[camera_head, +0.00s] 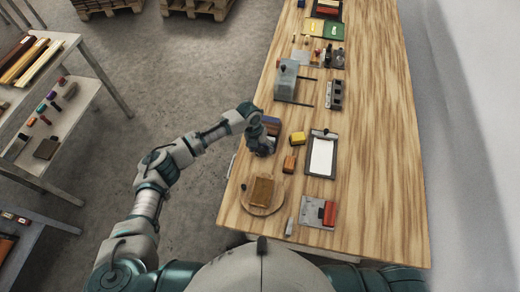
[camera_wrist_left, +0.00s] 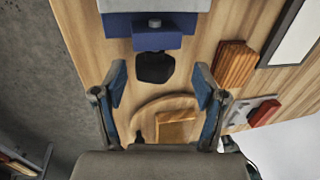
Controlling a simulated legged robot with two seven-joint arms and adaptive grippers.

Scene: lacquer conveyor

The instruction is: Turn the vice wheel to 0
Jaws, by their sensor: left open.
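A blue vice with a grey top (camera_wrist_left: 155,28) fills the top of the left wrist view. In the head view the vice (camera_head: 271,122) is partly hidden by my left arm and gripper. A dark, rounded part that looks like its wheel (camera_wrist_left: 155,67) sticks out on the near side of the vice. My left gripper (camera_head: 262,146) is over the left edge of the wooden bench. In the left wrist view its fingers (camera_wrist_left: 160,88) are spread, one on each side of the dark wheel, with gaps to both. No wheel marking is readable. My right gripper is not in view.
A grey box (camera_head: 286,81) stands farther back. The bench's right side (camera_head: 380,150) is clear.

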